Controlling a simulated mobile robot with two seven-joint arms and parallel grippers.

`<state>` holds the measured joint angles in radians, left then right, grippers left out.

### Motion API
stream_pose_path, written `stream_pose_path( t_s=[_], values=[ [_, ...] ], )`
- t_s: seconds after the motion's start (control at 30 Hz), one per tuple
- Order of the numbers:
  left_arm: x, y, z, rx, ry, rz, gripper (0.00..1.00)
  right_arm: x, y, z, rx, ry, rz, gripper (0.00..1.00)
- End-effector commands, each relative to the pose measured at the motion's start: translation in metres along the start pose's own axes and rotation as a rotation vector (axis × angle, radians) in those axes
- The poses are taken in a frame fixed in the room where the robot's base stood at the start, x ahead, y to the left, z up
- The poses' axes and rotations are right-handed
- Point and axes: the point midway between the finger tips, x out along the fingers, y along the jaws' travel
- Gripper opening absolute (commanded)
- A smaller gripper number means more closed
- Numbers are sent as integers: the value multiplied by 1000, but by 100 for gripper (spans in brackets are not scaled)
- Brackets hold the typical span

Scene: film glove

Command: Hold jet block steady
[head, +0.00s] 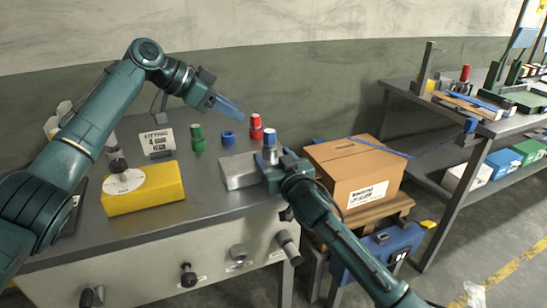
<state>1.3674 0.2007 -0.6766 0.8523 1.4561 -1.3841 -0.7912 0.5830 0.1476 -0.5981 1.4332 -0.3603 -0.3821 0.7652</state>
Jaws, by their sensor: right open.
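A pale grey metal block (238,171), which looks like the jet block, lies on the grey workbench (195,223). My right gripper (268,160) is at the block's right end; its jaws are open, and I cannot tell whether they touch the block. A blue-topped cylinder (270,139) stands upright right at this gripper and hides part of that end. My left gripper (231,109) is raised above the bench, behind and above the block. Its fingers look blue and close together, and I cannot tell whether they are parted.
A yellow block (145,190) with a white disc stands left. Green (198,138), blue (228,138) and red (256,127) pieces stand behind the grey block, near a label sign (158,141). A cardboard box (354,172) is right of the bench; a second table (490,125) stands beyond.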

Motion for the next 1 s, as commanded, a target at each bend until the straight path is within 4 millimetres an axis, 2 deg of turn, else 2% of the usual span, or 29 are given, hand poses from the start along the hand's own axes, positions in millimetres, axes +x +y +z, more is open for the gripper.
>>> stream_pose_path(
  t_s=[0.37, 1.0],
  values=[
    [0, 0, 0, 0, 0, 0, 36, 5, -1, 0, -1, 1, -1, 61],
    [0, 0, 0, 0, 0, 0, 36, 5, 0, 0, -1, 0, -1, 9]
  ],
)
